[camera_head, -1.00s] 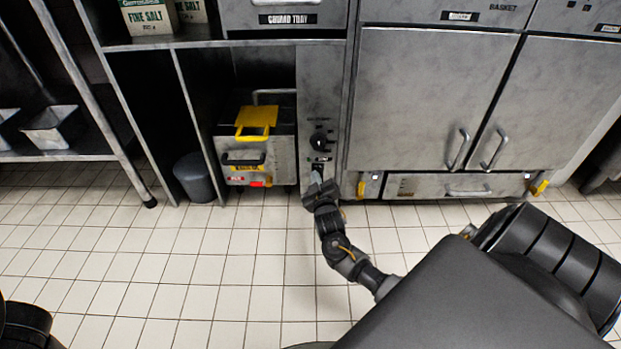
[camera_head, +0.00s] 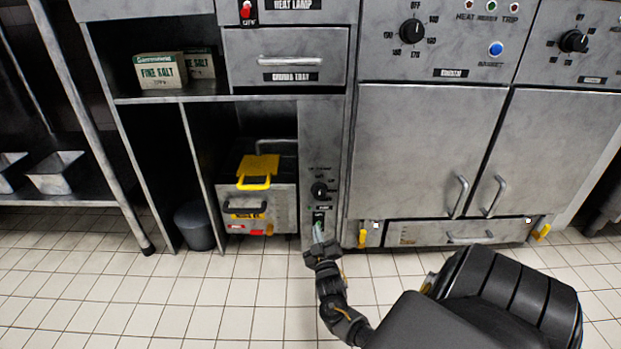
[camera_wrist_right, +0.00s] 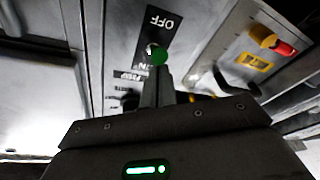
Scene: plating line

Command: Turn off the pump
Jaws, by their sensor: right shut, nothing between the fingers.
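The narrow metal panel (camera_head: 309,130) left of the fryer doors carries a black knob (camera_head: 319,190). Below it, low on the panel, is a small switch area (camera_head: 319,214) with a bit of green. My right gripper (camera_head: 318,233) is shut and empty, its fingertips at or just in front of that area. My left gripper is not in view.
A metal box with a yellow handle (camera_head: 258,168) stands in the bay to the left, a dark bin (camera_head: 195,226) beside it. Closed fryer doors (camera_head: 427,145) and a low drawer (camera_head: 458,232) are to the right. The tiled floor in front is clear on the left.

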